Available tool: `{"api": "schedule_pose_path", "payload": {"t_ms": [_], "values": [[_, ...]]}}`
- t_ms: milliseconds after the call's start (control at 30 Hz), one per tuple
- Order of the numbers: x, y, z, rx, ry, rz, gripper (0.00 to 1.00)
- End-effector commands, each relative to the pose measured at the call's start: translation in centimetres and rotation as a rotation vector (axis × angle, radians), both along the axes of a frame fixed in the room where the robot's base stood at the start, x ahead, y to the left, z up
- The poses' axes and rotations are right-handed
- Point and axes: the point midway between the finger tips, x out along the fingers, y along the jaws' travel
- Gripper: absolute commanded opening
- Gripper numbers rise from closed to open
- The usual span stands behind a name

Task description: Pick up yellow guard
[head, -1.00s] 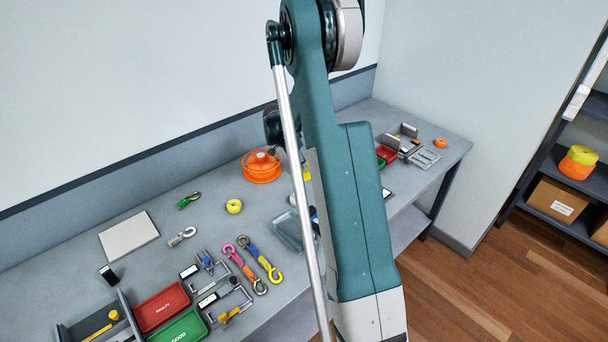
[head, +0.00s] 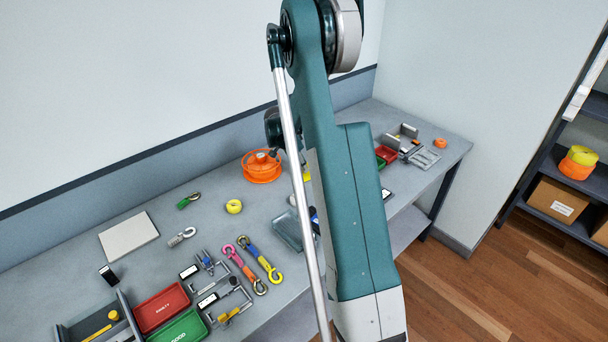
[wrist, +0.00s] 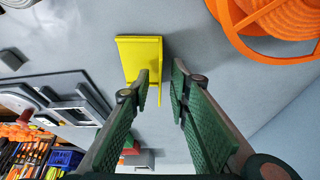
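The yellow guard (wrist: 138,52) is an angled yellow piece on the grey bench, at the upper middle of the wrist view. In the head view only a small yellow bit (head: 307,175) shows beside my arm, which hides the rest. My gripper (wrist: 161,76) is open in the wrist view. Its left finger overlaps the guard's lower part, and a thin yellow edge shows in the gap between the fingers. The right finger is apart from the guard. I cannot tell whether the left finger touches it.
An orange reel (head: 262,167) stands close to the guard, at the upper right of the wrist view (wrist: 275,25). Grey metal fixtures (wrist: 60,100) lie to the left there. A clear tray (head: 287,230) sits in front of the reel. A yellow roll (head: 234,206) lies to its left.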

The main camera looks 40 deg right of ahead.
Motion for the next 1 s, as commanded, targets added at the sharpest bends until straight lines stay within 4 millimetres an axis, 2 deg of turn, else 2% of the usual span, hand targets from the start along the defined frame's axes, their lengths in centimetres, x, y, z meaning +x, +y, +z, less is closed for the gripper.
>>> {"api": "schedule_pose_path", "payload": {"t_ms": [900, 933, 1000], "values": [[0.00, 0.00, -0.44, 0.000, 0.000, 0.000, 0.20], [0.00, 0.00, -0.44, 0.000, 0.000, 0.000, 0.18], [0.00, 0.00, -0.44, 0.000, 0.000, 0.000, 0.09]]}}
